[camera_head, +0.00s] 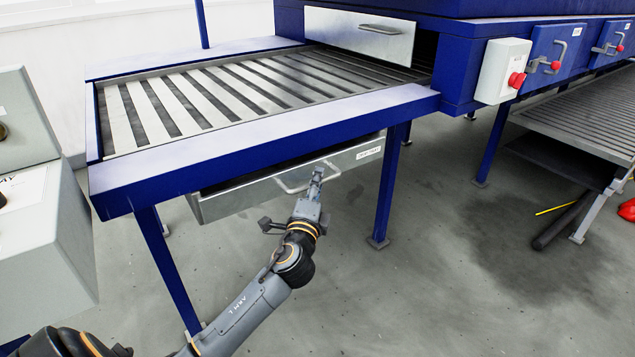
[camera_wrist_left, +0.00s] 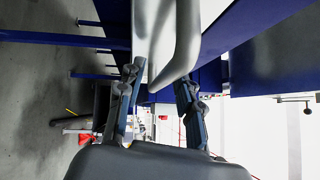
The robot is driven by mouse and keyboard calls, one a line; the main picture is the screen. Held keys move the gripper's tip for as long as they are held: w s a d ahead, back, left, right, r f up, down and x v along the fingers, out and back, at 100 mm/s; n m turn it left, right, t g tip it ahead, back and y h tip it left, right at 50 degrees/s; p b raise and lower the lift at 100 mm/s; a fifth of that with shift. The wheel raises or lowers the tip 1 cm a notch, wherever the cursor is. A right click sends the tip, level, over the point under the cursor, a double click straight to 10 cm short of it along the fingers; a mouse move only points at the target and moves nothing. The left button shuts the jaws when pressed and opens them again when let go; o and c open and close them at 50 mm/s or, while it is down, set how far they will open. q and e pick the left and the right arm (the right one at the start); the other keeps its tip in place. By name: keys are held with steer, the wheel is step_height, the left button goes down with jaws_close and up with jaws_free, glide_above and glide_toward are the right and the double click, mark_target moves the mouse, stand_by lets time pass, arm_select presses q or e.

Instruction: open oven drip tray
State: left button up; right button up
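The drip tray (camera_head: 235,199) is a grey metal drawer with a white label, under the blue slatted conveyor table. A dark gap shows between its front and the table's edge; I cannot tell how far out it sits. Its bar handle (camera_head: 291,188) is on the front face. My left gripper (camera_head: 317,176) is at the right part of this handle. In the left wrist view, the handle (camera_wrist_left: 182,45) reaches in between the two fingers of my left gripper (camera_wrist_left: 158,78). The fingers stand apart, and I see no clear grip on the bar. My right gripper is out of view.
The conveyor table (camera_head: 270,130) has blue legs on the near side, one (camera_head: 385,185) right of the tray. A grey control box (camera_head: 45,215) stands at left. The blue oven (camera_head: 470,45) with a metal door is behind. The floor before the tray is clear.

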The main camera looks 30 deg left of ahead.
arm_select(q)
steer(key=shift+w+a, duration=0.1)
steer(key=shift+w, duration=0.25)
jaws_close()
